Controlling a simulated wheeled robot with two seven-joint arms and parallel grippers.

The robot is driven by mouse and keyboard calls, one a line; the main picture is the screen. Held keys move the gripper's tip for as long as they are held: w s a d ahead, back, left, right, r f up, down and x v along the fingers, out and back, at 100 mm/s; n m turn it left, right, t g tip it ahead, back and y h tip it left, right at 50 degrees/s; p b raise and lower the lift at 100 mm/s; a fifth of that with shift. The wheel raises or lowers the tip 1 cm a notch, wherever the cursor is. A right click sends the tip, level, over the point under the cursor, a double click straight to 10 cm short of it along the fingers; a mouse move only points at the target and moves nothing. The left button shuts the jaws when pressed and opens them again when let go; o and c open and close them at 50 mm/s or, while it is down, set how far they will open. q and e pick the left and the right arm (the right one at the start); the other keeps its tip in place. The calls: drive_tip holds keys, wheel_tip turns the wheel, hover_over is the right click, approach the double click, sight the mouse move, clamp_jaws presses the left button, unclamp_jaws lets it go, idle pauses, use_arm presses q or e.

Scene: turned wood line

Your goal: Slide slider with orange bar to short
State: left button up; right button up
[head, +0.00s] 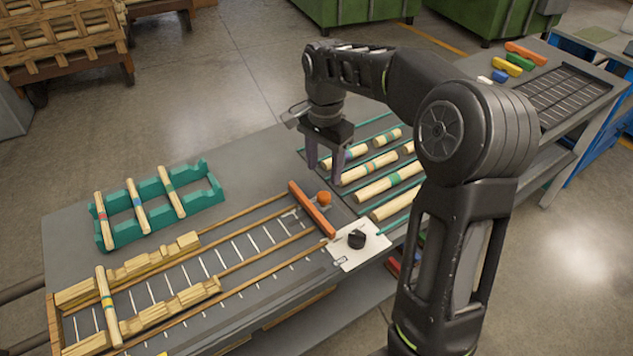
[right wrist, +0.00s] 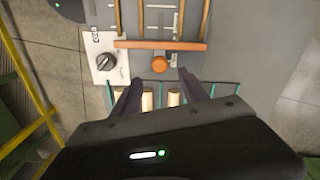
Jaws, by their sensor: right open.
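The slider's orange bar (head: 311,209) lies across the wooden rails at the right end of the slatted track (head: 236,249). An orange knob (head: 324,198) sits at the bar's far side. In the right wrist view the bar (right wrist: 188,46) runs crosswise, with the round knob (right wrist: 159,64) just ahead of the fingers. My right gripper (head: 324,168) is open and empty, with fingers pointing down, beyond the knob and apart from it. In the right wrist view the gripper (right wrist: 160,80) has the knob roughly centred ahead of its gap. No "short" mark is legible. My left gripper is not in view.
A white plate with a black dial (head: 356,239) adjoins the bar's near end. Banded dowels lie in a tray (head: 352,208) under and beside my right gripper. A teal rack (head: 217,188) holds three dowels. Another dowel (head: 107,306) lies across wooden blocks at left.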

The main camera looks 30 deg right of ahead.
sight(324, 195)
drive_tip(key=shift+s, duration=0.1)
drive_tip(key=shift+f+p, duration=0.35)
drive_tip(key=shift+f, duration=3.6)
clamp_jaws()
